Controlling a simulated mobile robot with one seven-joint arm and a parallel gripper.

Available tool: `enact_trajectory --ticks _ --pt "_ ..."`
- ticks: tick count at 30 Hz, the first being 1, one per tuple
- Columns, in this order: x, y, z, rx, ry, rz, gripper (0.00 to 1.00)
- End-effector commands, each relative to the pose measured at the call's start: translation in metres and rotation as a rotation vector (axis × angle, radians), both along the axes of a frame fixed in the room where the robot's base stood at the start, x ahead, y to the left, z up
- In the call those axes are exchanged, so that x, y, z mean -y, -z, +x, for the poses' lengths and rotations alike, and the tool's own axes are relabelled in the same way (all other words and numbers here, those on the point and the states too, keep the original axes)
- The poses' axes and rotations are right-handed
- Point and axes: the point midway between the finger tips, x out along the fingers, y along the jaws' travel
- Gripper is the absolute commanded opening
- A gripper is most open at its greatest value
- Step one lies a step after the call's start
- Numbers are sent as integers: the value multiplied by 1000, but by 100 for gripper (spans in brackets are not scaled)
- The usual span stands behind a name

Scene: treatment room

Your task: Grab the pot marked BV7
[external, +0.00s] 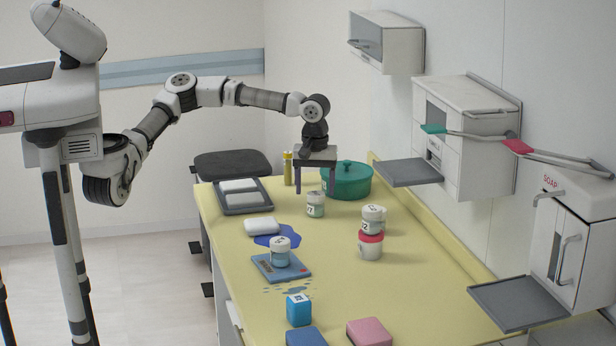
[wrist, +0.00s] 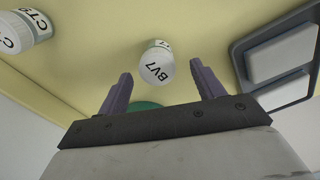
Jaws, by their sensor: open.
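The pot marked BV7 (wrist: 157,66) is a small white-lidded jar, its label readable in the wrist view. It appears to be the pale green pot (external: 316,206) standing on the yellow counter in the external view. My gripper (external: 315,188) points down, with its purple fingers spread. In the wrist view the gripper (wrist: 161,74) shows a finger on either side of the pot in the picture. The fingers do not visibly touch the pot, and nothing is held. The exact gap to it cannot be told.
A green lidded pan (external: 347,181) and yellow bottle (external: 288,168) are close behind. A grey tray (external: 245,210) lies left.

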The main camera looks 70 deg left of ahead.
Motion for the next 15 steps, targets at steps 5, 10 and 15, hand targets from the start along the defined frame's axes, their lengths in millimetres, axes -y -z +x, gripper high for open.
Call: enact_trajectory --ticks 5,10,15 --pt "5 24 1 -2 1 0 67" --pt "5 34 1 -1 1 0 67" --pt "5 34 1 0 1 0 67"
